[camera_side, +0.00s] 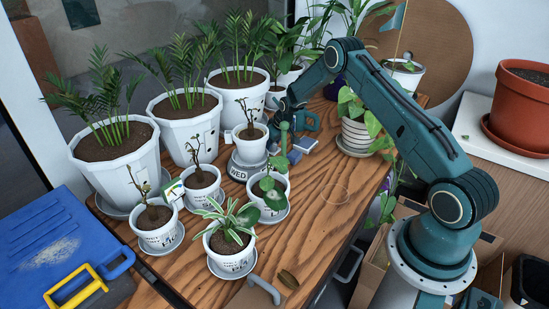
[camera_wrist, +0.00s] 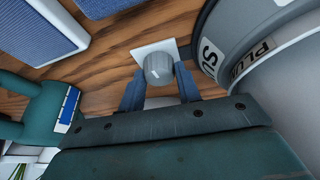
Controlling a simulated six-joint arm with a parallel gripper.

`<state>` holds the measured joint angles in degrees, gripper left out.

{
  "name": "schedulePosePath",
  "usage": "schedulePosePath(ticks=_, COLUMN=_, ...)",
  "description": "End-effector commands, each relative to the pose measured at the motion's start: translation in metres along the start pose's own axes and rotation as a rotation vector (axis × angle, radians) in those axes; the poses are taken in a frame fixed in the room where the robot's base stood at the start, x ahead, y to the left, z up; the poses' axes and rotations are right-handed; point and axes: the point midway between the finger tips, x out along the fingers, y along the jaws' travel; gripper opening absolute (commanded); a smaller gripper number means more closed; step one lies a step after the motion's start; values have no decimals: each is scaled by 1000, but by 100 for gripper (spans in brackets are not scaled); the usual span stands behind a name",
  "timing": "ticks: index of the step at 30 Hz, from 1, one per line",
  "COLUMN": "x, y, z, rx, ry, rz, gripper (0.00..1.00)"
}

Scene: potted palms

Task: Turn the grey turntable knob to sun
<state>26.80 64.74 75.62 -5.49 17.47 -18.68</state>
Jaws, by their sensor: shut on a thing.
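The grey knob (camera_wrist: 157,68) sits on a white square plate (camera_wrist: 142,53) in the wrist view, with a pale line on its face. My gripper (camera_wrist: 159,80) is shut on the knob, one blue-grey finger at each side. The grey turntable (camera_wrist: 212,30) stands right beside it, its rim labels partly cut off, one starting "SU". In the side view the turntable (camera_side: 238,167) carries a white pot and shows "WED" on its front. My gripper (camera_side: 278,128) is low at its right, and the knob is hidden there.
Several potted palms (camera_side: 113,160) stand behind and left. Small pots crowd the front, one with a striped plant (camera_side: 230,240). Blue-grey blocks (camera_side: 304,145) and a teal object (camera_wrist: 38,110) lie close to my gripper.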

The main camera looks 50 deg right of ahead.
Motion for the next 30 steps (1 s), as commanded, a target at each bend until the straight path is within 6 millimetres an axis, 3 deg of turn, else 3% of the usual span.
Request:
schedulePosePath(ticks=5, x=0, y=0, z=-1, rx=-2, ry=2, rz=1, gripper=11)
schedulePosePath(ticks=6, x=0, y=0, z=-1, rx=-2, ry=2, rz=1, gripper=41)
schedulePosePath(ticks=9, x=0, y=0, z=-1, rx=-2, ry=1, rz=0, gripper=55)
schedulePosePath(ticks=30, x=0, y=2, z=0, rx=-109, ry=6, rz=-45, gripper=55)
